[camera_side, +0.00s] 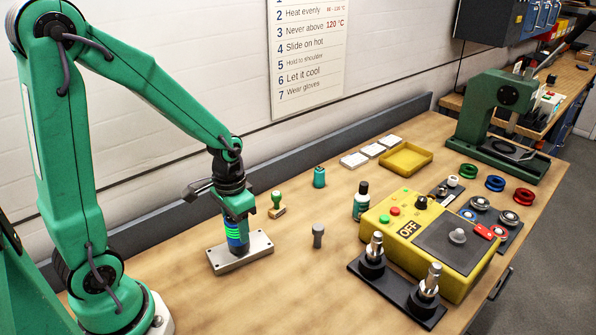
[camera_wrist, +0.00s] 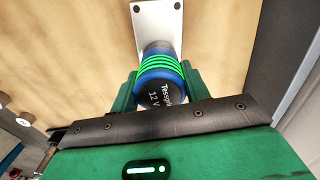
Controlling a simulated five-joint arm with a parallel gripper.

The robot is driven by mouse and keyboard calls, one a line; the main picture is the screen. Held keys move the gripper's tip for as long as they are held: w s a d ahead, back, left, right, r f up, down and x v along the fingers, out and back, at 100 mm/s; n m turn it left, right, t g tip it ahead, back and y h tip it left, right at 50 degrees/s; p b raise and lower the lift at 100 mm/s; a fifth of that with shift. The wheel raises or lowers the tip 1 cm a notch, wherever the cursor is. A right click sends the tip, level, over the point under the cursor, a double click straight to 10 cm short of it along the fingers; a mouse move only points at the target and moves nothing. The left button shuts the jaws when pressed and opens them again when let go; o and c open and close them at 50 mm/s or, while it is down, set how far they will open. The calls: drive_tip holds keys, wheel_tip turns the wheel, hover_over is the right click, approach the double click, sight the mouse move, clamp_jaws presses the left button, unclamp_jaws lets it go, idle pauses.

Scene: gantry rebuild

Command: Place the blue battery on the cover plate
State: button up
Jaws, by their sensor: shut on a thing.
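The blue battery (camera_side: 236,238) has bright green bands and stands upright between the jaws of my gripper (camera_side: 238,216). In the wrist view the battery (camera_wrist: 162,85) shows its dark end with "12 V" lettering, and my gripper (camera_wrist: 160,92) is shut on its sides. The cover plate (camera_side: 256,247) is a grey metal slab with corner holes, lying on the bench. The battery's lower end is at the plate's left part. The plate also shows beyond the battery in the wrist view (camera_wrist: 157,22). I cannot tell whether the battery touches the plate.
A wooden-handled stamp (camera_side: 277,206) stands just behind the plate. A grey cylinder (camera_side: 318,236) stands to its right, and a teal container (camera_side: 319,177) farther back. A yellow heater box (camera_side: 425,240) and a black stand (camera_side: 397,291) fill the right. Bench in front is clear.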

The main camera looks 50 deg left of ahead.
drive_tip(key=o, duration=1.2)
drive_tip(key=shift+o, duration=0.2)
drive_tip(key=shift+r, duration=0.1)
wheel_tip(320, 180, up, 12)
drive_tip(key=shift+s+d+r, duration=0.1)
drive_tip(key=s+d+r+t, duration=0.4)
drive_tip(key=s+r+t, duration=0.1)
drive_tip(key=s, duration=0.1)
drive_tip(key=shift+s+d+r+t, duration=0.15)
drive_tip(key=shift+s+r+t, duration=0.05)
drive_tip(key=shift+t, duration=0.1)
idle(0.5)
